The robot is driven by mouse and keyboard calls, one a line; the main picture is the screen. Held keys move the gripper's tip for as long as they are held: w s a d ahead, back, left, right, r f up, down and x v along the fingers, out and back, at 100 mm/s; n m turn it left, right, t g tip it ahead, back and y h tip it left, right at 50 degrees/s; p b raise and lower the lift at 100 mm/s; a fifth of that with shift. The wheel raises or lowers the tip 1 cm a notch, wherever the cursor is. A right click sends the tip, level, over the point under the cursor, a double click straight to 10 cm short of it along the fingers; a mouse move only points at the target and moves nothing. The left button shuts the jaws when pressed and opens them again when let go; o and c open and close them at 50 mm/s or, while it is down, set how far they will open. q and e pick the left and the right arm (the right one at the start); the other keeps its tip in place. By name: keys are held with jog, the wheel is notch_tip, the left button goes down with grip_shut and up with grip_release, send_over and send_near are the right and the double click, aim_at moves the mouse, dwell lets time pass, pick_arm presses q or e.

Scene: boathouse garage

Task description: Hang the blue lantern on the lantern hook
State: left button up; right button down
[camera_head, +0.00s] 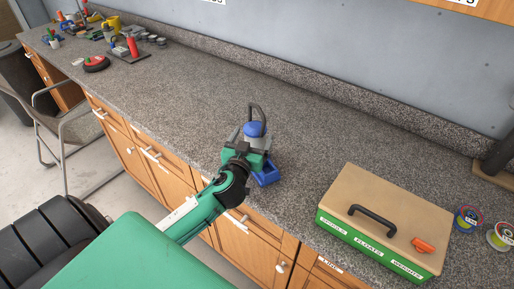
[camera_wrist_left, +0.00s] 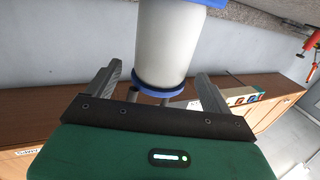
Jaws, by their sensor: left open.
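The blue lantern (camera_head: 254,129) stands on the grey speckled counter near its front edge, with its blue cap and dark loop handle on top. My left gripper (camera_head: 253,146) is at the lantern, just below the cap, and hides much of its body. In the left wrist view the lantern's pale body (camera_wrist_left: 167,45) and blue lower ring show between the two spread fingers of the left gripper (camera_wrist_left: 158,72). The fingers look open, with gaps on both sides. No lantern hook is recognizable. My right gripper is out of view.
A wooden-topped green box (camera_head: 385,210) with a dark handle stands to the right. Beyond it are line spools (camera_head: 467,220) and a dark post (camera_head: 498,155) on a wooden base. Tools and a red bottle (camera_head: 132,46) sit far left. The counter between is clear.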

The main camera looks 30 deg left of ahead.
aim_at(257, 130)
pick_arm(q)
jog(key=p+x, duration=0.1)
jog(key=x, duration=0.3)
jog(key=shift+w+f+p, duration=0.2)
jog(key=shift+p, duration=0.2)
jog(key=shift+w+a+f, duration=0.1)
jog(key=shift+w+a, duration=0.05)
jog(key=shift+w, duration=0.1)
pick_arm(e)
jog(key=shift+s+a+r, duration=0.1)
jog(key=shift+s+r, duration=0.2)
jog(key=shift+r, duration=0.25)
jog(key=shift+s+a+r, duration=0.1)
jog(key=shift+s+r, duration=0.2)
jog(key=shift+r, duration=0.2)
pick_arm(q)
grip_shut()
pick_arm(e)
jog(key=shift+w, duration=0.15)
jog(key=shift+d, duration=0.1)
